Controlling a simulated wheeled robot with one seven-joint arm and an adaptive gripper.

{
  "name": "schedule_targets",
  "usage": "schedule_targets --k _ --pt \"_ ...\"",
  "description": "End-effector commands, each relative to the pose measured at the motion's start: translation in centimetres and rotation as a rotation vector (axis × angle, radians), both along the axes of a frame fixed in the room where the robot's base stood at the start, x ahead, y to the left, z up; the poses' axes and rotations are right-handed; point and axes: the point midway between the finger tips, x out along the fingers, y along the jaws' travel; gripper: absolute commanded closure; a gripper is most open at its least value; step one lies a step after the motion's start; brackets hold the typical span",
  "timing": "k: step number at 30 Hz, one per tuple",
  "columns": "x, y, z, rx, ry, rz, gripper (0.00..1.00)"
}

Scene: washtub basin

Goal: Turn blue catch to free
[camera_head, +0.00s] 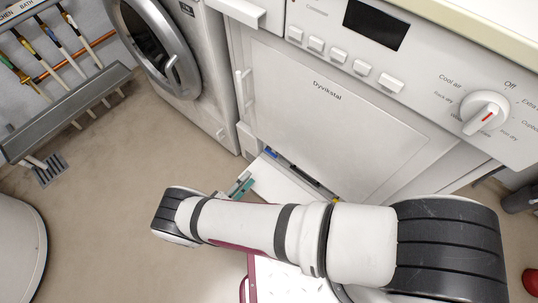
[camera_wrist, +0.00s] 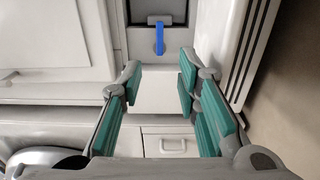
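The blue catch (camera_wrist: 159,38) shows in the wrist view as a short upright bar in a grey recess, near the top centre. In the head view a small blue piece (camera_head: 270,153) shows low on the white appliance front, and looks like the same catch. My gripper (camera_wrist: 160,82) is open with teal finger pads apart and nothing between them. The catch lies beyond the fingertips, near the middle of the gap in the picture, apparently not touched. In the head view only a bit of my gripper (camera_head: 241,185) shows; my arm hides most of it.
The white dryer front (camera_head: 335,110) has a dial (camera_head: 485,112) at upper right. A grey washer with a round door (camera_head: 155,45) stands to the left. A wall rack (camera_head: 68,112) is at far left. A ribbed white panel (camera_wrist: 250,45) stands right of the recess. Floor is open at left.

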Motion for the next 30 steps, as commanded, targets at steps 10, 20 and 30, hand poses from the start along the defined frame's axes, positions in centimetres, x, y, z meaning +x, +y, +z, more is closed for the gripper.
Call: schedule_targets --k 10,20,30 --pt "4.9 -4.9 0.0 -0.001 0.001 -0.004 0.70" --pt "7.9 -7.9 0.0 0.001 -0.001 -0.003 0.70" --pt "8.3 -8.2 0.1 0.001 0.001 -0.001 0.70"
